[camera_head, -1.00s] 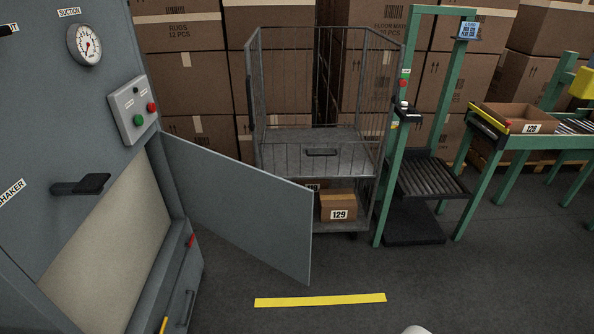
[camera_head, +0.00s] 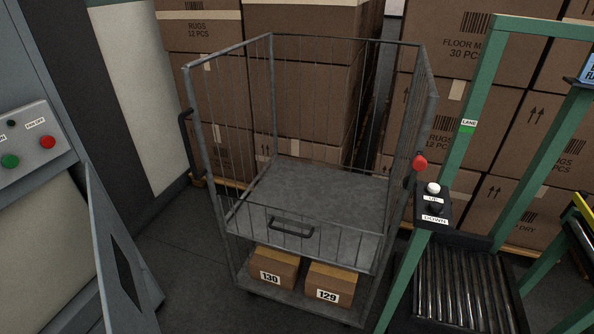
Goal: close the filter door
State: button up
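The filter door (camera_head: 97,225) is a grey panel at the lower left, seen at a steep angle. It stands open, away from the grey cabinet front, and its lower part is cut off by the frame. The beige filter face (camera_head: 40,245) shows in the cabinet opening to the left of the door. The door's handle and latch cannot be made out. My gripper is not in view.
A grey wire cage trolley (camera_head: 325,190) stands close to the right of the door, with boxes 130 (camera_head: 275,268) and 129 (camera_head: 330,285) on its lower shelf. A green lift frame (camera_head: 448,175) stands further right. Dark floor (camera_head: 185,265) is clear between door and trolley.

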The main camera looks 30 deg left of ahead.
aim_at(127, 308)
jog(key=i+l, duration=0.15)
jog(key=i, duration=0.65)
jog(key=i+u, duration=0.25)
jog(key=u, duration=0.2)
jog(key=i+l+u, duration=0.2)
jog(key=u, duration=0.25)
jog(key=i+l+u, duration=0.15)
jog(key=u, duration=0.3)
jog(key=i+l+u, duration=0.15)
jog(key=l+u, duration=0.25)
jog(key=i+l+u, duration=0.1)
jog(key=l+u, duration=0.15)
jog(key=u, duration=0.2)
jog(key=l+u, duration=0.3)
jog(key=u, duration=0.15)
jog(key=l+u, duration=0.7)
jog(key=l, duration=0.2)
jog(key=k+j, duration=0.1)
jog(key=j, duration=0.25)
jog(key=k+j, duration=0.15)
jog(key=j, duration=0.25)
